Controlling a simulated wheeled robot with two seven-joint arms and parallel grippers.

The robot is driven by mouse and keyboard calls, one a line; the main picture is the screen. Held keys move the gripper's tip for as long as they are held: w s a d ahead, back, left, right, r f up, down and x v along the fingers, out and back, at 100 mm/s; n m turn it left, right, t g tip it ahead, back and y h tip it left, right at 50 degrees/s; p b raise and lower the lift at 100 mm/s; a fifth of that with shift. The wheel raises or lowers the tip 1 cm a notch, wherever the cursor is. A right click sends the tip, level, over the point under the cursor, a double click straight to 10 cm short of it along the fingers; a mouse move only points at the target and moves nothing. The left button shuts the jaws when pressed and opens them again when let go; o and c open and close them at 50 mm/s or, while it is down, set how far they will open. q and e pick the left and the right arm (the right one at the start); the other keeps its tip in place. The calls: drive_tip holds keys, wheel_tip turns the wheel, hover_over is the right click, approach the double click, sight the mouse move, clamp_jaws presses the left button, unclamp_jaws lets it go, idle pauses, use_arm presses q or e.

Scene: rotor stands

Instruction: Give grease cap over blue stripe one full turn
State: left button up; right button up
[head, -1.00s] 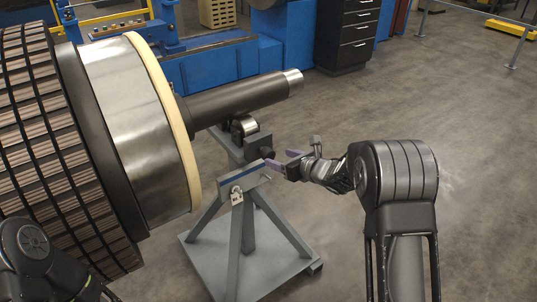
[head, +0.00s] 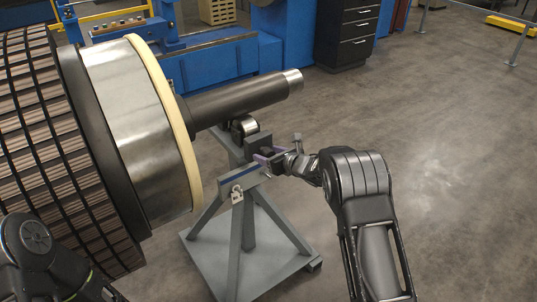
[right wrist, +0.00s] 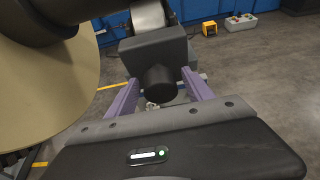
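The dark round grease cap (right wrist: 161,82) sticks out of a grey block (right wrist: 152,48) on the rotor stand, in the right wrist view. My right gripper (right wrist: 162,84) is open, its purple fingers on either side of the cap, with a visible gap at each side. In the head view, my right gripper (head: 264,157) is at the stand's top, and I cannot make out the cap clearly there. The blue stripe (head: 238,174) runs along the stand's near top beam. My left gripper is out of view; only part of my left arm shows at lower left.
The grey rotor stand (head: 220,262) has a roller (head: 246,125) under the rotor's shaft (head: 235,101). The large rotor (head: 135,110) fills the left, close to the stand. Blue machinery (head: 210,68) and a dark drawer cabinet (head: 348,40) stand behind. The floor at right is clear.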

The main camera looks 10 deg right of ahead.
clamp_jaws()
idle(0.4)
drive_tip(key=shift+m, duration=0.3)
